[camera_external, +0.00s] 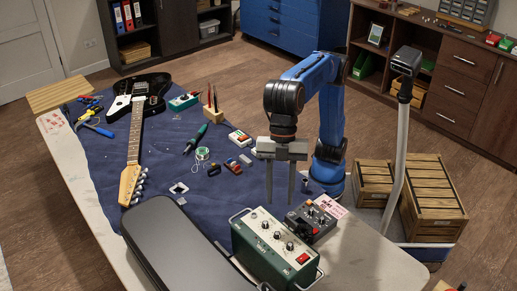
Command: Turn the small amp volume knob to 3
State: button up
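My gripper (280,200) points straight down above the table's near right part, its two fingers apart with nothing between them. Below it and toward the viewer stands a green box with a light front panel (268,237), several knobs, a red switch and side handles. Just right of it sits a smaller dark grey box (317,217) with small knobs and red parts on top. Which of the two is the small amp I cannot tell for sure. Knob markings and pointer positions are too small to read. The fingers appear apart from both boxes.
A dark closed case (177,245) lies left of the green box. A black guitar (136,125) lies on the blue mat (106,165) at left. A soldering iron (195,138), solder spool and small tools lie mid-table. Wooden crates (433,197) stand at right.

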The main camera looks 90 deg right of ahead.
aim_at(277, 233)
jog(key=x, duration=1)
grip_shut()
